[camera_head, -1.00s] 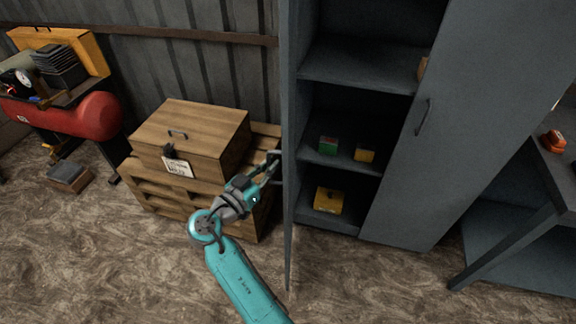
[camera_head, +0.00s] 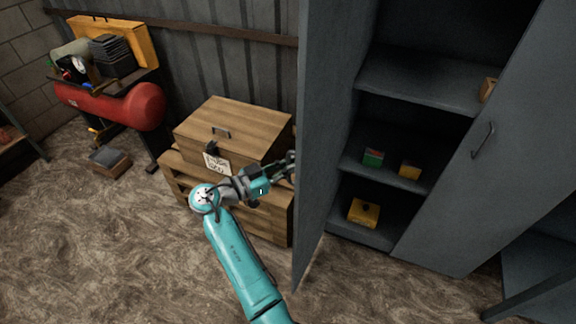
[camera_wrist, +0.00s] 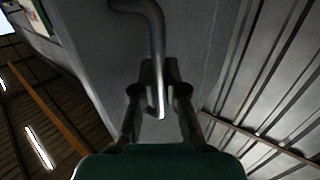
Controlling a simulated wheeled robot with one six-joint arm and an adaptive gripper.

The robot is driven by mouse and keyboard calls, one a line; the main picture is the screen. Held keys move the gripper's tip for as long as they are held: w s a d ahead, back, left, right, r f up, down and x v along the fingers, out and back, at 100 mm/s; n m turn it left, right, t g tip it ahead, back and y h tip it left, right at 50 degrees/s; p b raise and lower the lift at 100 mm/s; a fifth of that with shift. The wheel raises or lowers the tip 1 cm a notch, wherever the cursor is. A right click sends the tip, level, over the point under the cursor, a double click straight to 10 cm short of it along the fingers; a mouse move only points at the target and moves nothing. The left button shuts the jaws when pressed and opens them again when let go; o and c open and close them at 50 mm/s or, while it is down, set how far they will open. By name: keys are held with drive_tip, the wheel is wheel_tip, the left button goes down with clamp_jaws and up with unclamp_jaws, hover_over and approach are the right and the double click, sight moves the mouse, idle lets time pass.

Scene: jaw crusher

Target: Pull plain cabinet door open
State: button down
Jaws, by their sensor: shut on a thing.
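The left cabinet door (camera_head: 325,130) is grey and plain. It stands swung open, seen at a slant, to the left of the shelves. My gripper (camera_head: 288,168) is at the door's outer left face, and the door edge hides part of the fingertips. In the wrist view, my gripper (camera_wrist: 160,105) is shut around the lower end of the door's bent metal handle (camera_wrist: 155,40). The door panel (camera_wrist: 100,50) fills the middle behind it. The right cabinet door (camera_head: 500,140), with its own handle (camera_head: 483,140), is shut.
A wooden box (camera_head: 235,135) on a pallet (camera_head: 180,180) stands left of the door, close beside my gripper. Inside the cabinet are shelves (camera_head: 420,82) with small green and yellow boxes. A red compressor (camera_head: 125,105) is further left. The floor in front is clear.

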drive_tip(key=c, duration=1.2)
unclamp_jaws()
drive_tip(key=shift+f, duration=0.1)
drive_tip(key=v, duration=1.1)
drive_tip(key=shift+s+a, duration=0.25)
drive_tip(key=shift+a, duration=0.05)
